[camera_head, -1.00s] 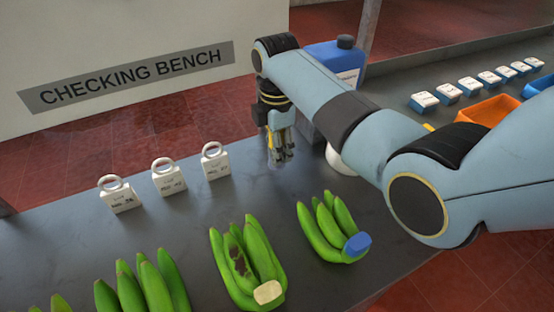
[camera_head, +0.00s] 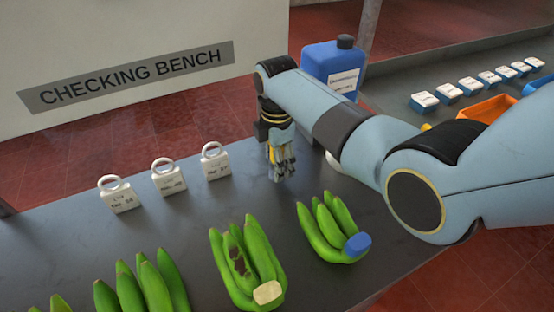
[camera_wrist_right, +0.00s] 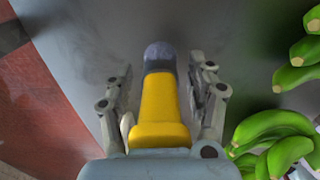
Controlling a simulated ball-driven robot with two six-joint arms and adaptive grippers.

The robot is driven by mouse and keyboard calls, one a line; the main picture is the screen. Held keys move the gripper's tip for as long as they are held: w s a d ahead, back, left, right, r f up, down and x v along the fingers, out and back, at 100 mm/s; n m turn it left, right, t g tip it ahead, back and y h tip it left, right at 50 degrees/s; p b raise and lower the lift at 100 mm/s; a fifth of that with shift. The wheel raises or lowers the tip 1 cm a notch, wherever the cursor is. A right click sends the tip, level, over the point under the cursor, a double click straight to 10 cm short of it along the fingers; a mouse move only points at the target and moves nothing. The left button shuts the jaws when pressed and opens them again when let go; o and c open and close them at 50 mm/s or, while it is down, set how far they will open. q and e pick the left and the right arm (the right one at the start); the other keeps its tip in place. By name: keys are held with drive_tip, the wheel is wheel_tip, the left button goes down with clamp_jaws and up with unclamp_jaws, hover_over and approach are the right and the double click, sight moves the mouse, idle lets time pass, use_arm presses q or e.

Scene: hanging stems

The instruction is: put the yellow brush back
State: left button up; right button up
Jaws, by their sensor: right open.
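The yellow brush (camera_wrist_right: 160,100) shows in the right wrist view, with a yellow body and a grey-violet end. It lies between the two fingers of my right gripper (camera_wrist_right: 160,88), with a gap on each side near the tips. In the head view my right gripper (camera_head: 281,172) is open, low over the dark bench (camera_head: 230,200), with a bit of yellow beside its fingers. Whether the brush touches the bench is hard to tell. My left gripper is not in view.
Several green banana bunches (camera_head: 322,228) lie along the front. Three white numbered tags (camera_head: 216,164) stand at left. A blue jug (camera_head: 331,68) stands behind my right arm. An orange crate (camera_head: 487,109) and several labelled blue-and-white blocks (camera_head: 448,91) are at right. A pale rounded thing is mostly hidden behind my arm.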

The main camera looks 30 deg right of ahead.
wheel_tip(320, 180, up, 12)
drive_tip(key=shift+r, duration=0.15)
idle(0.3)
idle(0.4)
